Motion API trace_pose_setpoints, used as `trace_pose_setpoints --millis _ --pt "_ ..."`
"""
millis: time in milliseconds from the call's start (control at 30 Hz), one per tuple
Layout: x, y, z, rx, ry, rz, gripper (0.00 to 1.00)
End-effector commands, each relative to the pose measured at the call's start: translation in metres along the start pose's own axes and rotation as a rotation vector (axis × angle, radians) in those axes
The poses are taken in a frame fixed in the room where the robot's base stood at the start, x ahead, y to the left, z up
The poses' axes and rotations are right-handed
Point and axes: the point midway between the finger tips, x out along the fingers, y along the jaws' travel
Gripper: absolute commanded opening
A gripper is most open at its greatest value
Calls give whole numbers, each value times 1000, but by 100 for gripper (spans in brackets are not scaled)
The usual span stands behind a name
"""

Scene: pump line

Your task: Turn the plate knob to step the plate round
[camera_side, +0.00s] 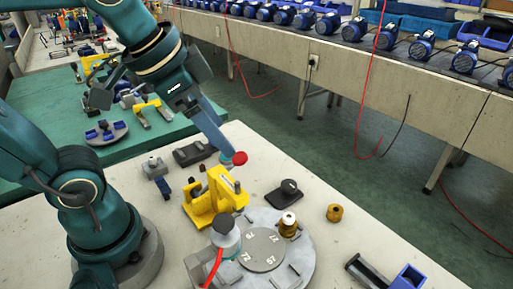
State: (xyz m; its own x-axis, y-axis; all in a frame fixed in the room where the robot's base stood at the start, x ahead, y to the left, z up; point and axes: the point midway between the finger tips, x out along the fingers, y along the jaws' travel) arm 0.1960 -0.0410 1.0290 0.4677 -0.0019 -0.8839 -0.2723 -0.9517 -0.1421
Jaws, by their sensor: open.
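The round grey plate (301,262) lies on the near part of the white table, with a numbered disc (262,249) at its middle. A grey knob-like part with a dark top (224,231) stands at the plate's left edge; I cannot tell for sure that it is the plate knob. A brass part with a white top (288,225) stands at the plate's upper right. My gripper (228,157) is beyond the yellow fixture (213,205), away from the plate, beside a round red piece (240,158). Its jaws are open; their gap is hard to see, and contact with the red piece is unclear.
A second brass piece (334,213) and a dark block (285,194) stand right of the fixture. A blue bin (408,278) is at the lower right. Dark parts (194,153) lie left of my gripper.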

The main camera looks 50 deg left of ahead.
Motion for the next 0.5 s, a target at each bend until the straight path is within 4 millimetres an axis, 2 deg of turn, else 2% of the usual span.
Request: trace_pose_setpoints --millis 133,267,500 --pt "8 -9 -31 122 -52 23 74" --pt "25 -15 -58 228 -105 52 74" --pt "78 -22 -91 386 -212 122 74"
